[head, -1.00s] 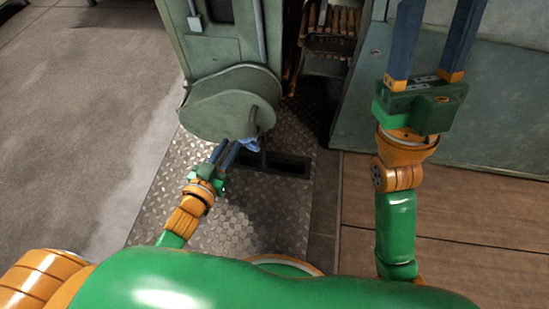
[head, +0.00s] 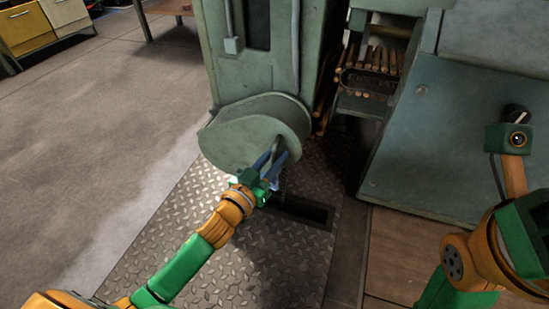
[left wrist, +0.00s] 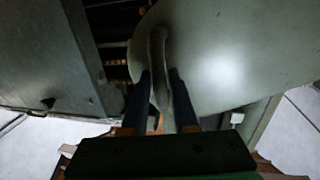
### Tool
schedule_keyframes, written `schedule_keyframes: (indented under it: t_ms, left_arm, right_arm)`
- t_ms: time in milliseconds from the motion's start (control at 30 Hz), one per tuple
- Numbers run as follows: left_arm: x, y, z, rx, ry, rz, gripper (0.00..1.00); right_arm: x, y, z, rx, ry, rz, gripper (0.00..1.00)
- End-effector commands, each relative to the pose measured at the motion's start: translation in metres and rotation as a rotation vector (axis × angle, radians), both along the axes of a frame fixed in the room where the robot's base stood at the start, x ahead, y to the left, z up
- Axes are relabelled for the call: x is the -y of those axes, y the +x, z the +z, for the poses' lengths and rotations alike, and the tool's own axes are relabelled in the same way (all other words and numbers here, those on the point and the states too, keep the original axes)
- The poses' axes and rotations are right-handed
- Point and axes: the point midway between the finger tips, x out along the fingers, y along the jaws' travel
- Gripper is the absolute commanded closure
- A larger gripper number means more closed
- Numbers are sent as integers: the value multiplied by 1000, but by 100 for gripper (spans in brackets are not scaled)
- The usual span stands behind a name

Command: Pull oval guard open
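The oval guard (head: 237,143) is a grey-green rounded cover low on the front of the machine column. It appears seated against the column. Its curved handle (left wrist: 160,62) stands out from its face in the left wrist view. My left gripper (head: 275,160) is at this handle, at the lower right of the guard. In the left wrist view the two dark fingers (left wrist: 160,98) lie on either side of the handle and appear to press on it. The fingers partly hide the handle in the head view. My right gripper's fingers are out of view; part of that arm shows at the right edge.
The grey-green machine column (head: 255,65) rises behind the guard. A slanted panel (head: 440,140) stands to the right. A dark slot (head: 300,211) opens in the tread-plate floor (head: 190,225) below the gripper. Bare concrete floor (head: 110,110) lies to the left.

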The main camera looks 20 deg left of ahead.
Motion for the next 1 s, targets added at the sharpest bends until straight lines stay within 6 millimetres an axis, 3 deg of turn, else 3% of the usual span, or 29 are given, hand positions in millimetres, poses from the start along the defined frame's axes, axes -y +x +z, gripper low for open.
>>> schedule_keyframes:
  t_ms: [67,167,1000]
  left_arm:
    - [0,0,0,0,0,0,73]
    - [0,0,0,0,0,0,100]
    - [0,0,0,0,0,0,100]
  right_arm:
    - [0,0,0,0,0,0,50]
    - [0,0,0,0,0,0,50]
    - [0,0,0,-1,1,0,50]
